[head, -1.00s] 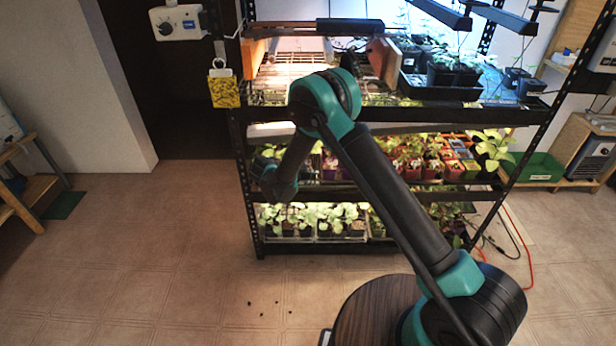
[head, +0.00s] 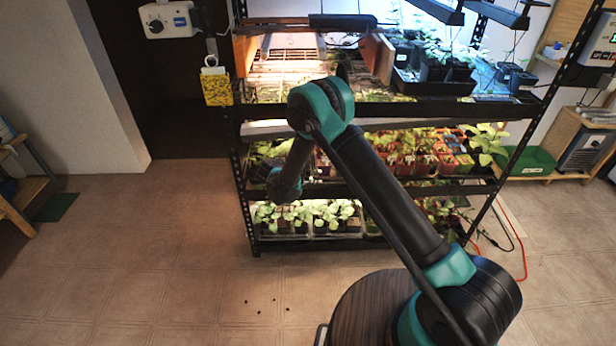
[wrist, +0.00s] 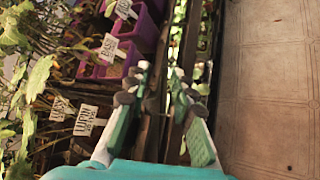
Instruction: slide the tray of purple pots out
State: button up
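Purple pots (wrist: 138,28) with white name labels stand in a dark tray at upper left in the wrist view. Leafy plants beside them hide part of the tray. My gripper (wrist: 161,70), with teal and white fingers and grey tips, is open with a narrow gap between the tips. The tips are close to the dark front edge beside the pots; I cannot tell whether they touch it. In the head view my wrist (head: 285,183) is in front of the left part of the middle shelf. The purple pots are not clearly seen there.
The rack (head: 243,190) has several shelves of seedlings. Red and other pots (head: 405,163) fill the middle shelf to the right. Seedlings (head: 318,215) stand on the lowest shelf. A yellow sign (head: 217,90) hangs at the left post. The floor (head: 180,230) in front is mostly clear.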

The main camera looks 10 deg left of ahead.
aim_at(332, 178)
jog(key=x, duration=1.1)
grip_shut()
